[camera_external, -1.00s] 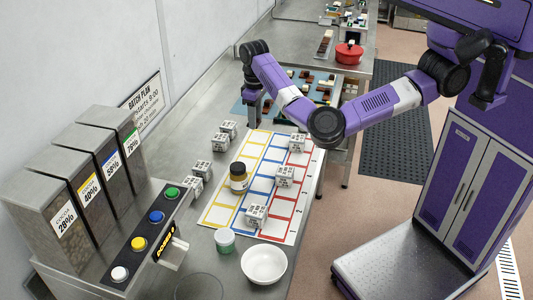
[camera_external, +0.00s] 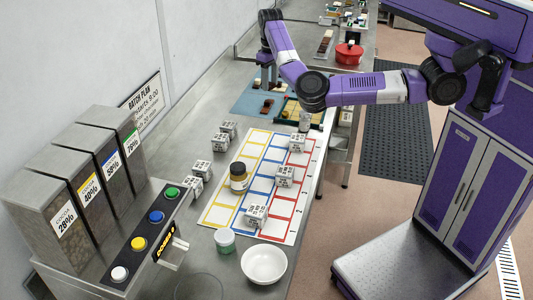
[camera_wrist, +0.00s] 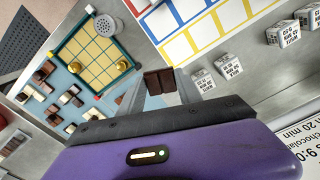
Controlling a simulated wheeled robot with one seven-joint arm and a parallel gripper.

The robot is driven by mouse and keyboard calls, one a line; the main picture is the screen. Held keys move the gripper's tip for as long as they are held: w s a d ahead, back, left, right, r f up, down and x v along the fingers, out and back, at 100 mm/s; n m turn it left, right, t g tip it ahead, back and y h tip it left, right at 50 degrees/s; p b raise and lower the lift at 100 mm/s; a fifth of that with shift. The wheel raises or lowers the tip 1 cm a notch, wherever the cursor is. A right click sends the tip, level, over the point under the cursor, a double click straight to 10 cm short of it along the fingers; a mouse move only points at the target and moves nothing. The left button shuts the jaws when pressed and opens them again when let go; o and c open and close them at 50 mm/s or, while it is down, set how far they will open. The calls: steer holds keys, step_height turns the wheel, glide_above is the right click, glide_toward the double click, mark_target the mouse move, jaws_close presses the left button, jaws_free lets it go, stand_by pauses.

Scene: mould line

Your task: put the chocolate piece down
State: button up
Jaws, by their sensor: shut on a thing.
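My gripper (camera_wrist: 172,92) is shut on a dark brown chocolate piece (camera_wrist: 158,82) in the wrist view. The piece shows between the fingertips with a line across it. In the external view my gripper (camera_external: 267,66) hangs over the far end of the bench, above the blue mat (camera_external: 250,99). The held piece is too small to make out there. Other dark and white pieces (camera_wrist: 62,98) lie on the mat in the wrist view. A green-edged board with a yellow grid (camera_wrist: 92,42) lies beside them, with gold-coloured pieces on it.
A grey perforated shaker (camera_wrist: 105,25) stands at the board's corner. A white sheet with coloured squares (camera_external: 243,205) bears printed cubes (camera_external: 285,176) and a dark jar (camera_external: 238,178). More cubes (camera_wrist: 228,65) stand beside it. A white bowl (camera_external: 264,265) is at the near end.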

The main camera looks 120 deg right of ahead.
mark_target(269, 132)
step_height(269, 132, down, 20)
steer(key=shift+w, duration=0.15)
stand_by(0.4)
steer(key=shift+f, duration=0.1)
steer(key=o, duration=1.3)
step_height(269, 132, up, 12)
steer(key=shift+r+b, duration=0.15)
steer(key=shift+b, duration=0.35)
